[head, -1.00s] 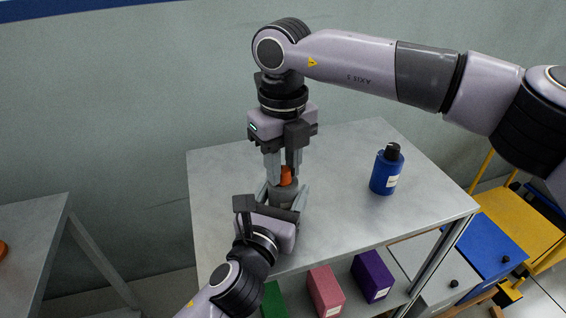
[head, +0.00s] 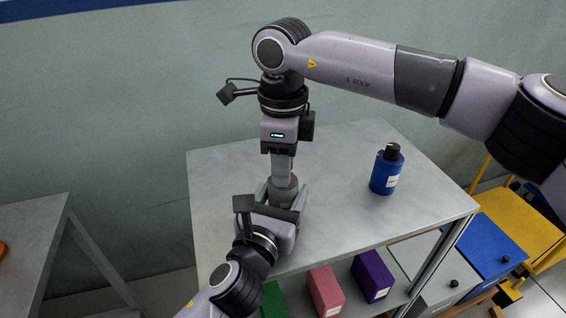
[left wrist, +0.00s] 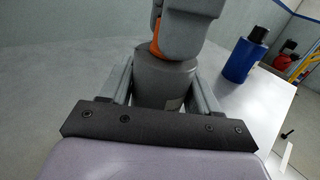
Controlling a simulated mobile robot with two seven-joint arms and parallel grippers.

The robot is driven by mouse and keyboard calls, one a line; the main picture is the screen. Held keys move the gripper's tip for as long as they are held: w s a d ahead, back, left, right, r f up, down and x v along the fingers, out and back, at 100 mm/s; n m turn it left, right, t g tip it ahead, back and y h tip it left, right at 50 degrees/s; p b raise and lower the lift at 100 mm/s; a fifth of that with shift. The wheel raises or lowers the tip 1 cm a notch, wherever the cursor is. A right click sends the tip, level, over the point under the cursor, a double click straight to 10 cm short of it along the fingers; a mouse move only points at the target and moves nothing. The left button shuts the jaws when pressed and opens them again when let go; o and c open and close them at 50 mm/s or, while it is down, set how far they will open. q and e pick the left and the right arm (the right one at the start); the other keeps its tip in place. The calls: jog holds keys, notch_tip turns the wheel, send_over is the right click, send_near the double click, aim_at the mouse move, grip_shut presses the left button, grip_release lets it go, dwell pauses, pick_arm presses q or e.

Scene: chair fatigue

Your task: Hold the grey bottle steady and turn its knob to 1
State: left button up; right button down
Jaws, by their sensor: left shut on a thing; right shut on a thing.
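The grey bottle (head: 284,189) stands on the metal table, partly hidden by my grippers. It also shows in the left wrist view (left wrist: 165,80). My left gripper (head: 284,196) is shut on the bottle's body, one finger on each side. My right gripper (head: 283,172) comes straight down from above and is shut on the orange knob (left wrist: 156,40). In the head view the knob is hidden behind the right gripper's fingers. In the left wrist view only a sliver of orange shows beside the finger. The marks on the knob and bottle cannot be read.
A blue bottle (head: 387,170) with a black cap stands to the right on the table (head: 345,225). Green, pink (head: 325,290) and purple (head: 372,276) boxes sit on the lower shelf. Another table (head: 35,235) is at the left. The tabletop between the bottles is clear.

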jog(key=shift+n, duration=0.6)
jog(key=c, duration=0.8)
grip_release()
jog(key=shift+c, duration=0.2)
jog(key=shift+r, duration=0.1)
notch_tip(320, 180, up, 12)
pick_arm(q)
jog(key=o, duration=1.5)
